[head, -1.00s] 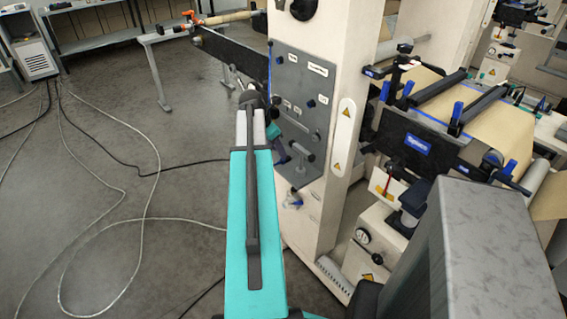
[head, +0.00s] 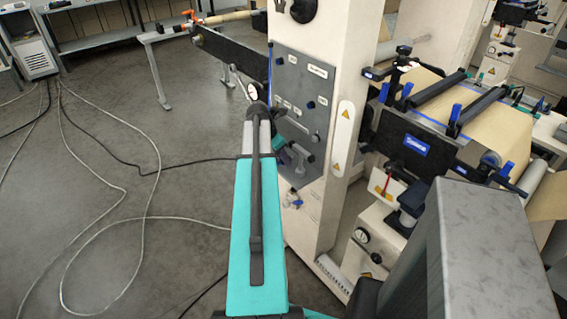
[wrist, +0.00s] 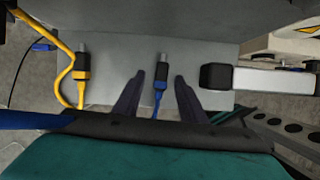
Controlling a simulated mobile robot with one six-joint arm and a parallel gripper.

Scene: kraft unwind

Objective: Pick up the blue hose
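The blue hose (wrist: 155,107) shows in the wrist view with a black and blue end fitting and a grey metal tip, against a grey panel (wrist: 215,50). My gripper (wrist: 159,76) is open, with one dark finger on each side of the fitting. There are visible gaps between the fingers and the fitting. The lower run of the hose is hidden behind the gripper body. In the head view my gripper is largely hidden behind my teal arm, near the machine's grey control panel (head: 304,95).
A yellow hose (wrist: 67,72) with a similar fitting is left of the blue one. A black block on a white bar (wrist: 265,82) lies close to the right finger. In the head view, loose cables (head: 152,200) lie on the floor and the paper machine (head: 425,130) stands right.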

